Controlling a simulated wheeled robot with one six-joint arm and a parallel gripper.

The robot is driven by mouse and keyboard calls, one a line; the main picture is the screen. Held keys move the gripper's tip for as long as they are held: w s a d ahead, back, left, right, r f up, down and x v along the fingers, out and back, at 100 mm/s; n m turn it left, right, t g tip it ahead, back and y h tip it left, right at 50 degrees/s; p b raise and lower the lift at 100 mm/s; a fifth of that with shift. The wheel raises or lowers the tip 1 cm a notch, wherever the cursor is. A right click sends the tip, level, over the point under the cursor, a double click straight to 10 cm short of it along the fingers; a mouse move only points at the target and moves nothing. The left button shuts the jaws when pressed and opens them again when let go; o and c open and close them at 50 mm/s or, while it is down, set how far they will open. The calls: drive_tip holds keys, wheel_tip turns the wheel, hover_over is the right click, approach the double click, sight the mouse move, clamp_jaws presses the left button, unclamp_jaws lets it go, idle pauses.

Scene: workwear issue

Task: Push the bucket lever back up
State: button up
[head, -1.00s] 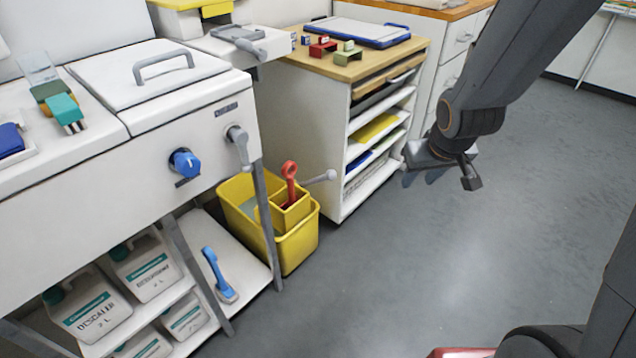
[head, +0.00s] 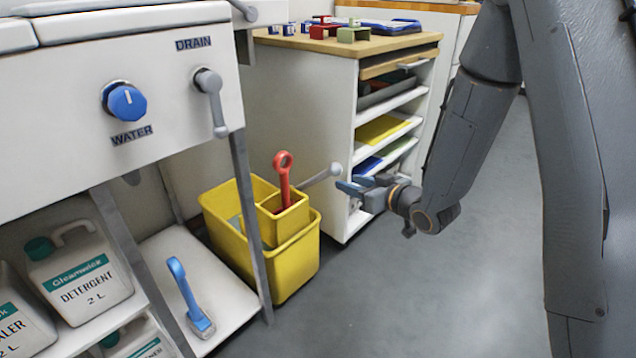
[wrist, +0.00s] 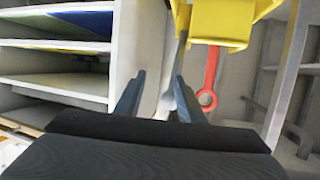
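A yellow bucket (head: 292,262) stands on the floor beside the sink unit, with a red-handled tool (head: 283,175) upright in its inner compartment. The bucket's grey lever (head: 322,176) sticks out to the right, tilted slightly up, with a rounded end. My gripper (head: 346,186) is just right of and slightly below the lever's end, fingers pointing left at it. In the wrist view, where the scene appears upside down, the fingers (wrist: 159,76) are apart, and the grey lever (wrist: 168,102) shows in line between them. I cannot tell whether they touch it.
A white shelf unit (head: 290,110) stands close behind the lever and gripper. A sink leg (head: 247,215) crosses in front of the bucket. A drain lever (head: 216,105) hangs from the sink front near a blue knob (head: 125,102). The floor (head: 400,300) at front right is clear.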

sight(312, 182)
drive_tip(key=a+y+b, duration=0.1)
drive_tip(key=a+b, duration=0.1)
drive_tip(key=w+a+t+y+b, duration=0.1)
drive_tip(key=a+y+b, duration=0.1)
drive_tip(key=b, duration=0.1)
drive_tip(key=shift+w+a+r+y, duration=0.15)
drive_tip(key=shift+a+r+y, duration=0.05)
drive_tip(key=shift+a+y, duration=0.1)
drive_tip(key=b+x, duration=0.3)
drive_tip(key=x, duration=0.4)
drive_tip(key=shift+w+r, duration=0.1)
drive_tip(key=shift+w, duration=0.1)
drive_tip(key=shift+c, duration=0.5)
clamp_jaws()
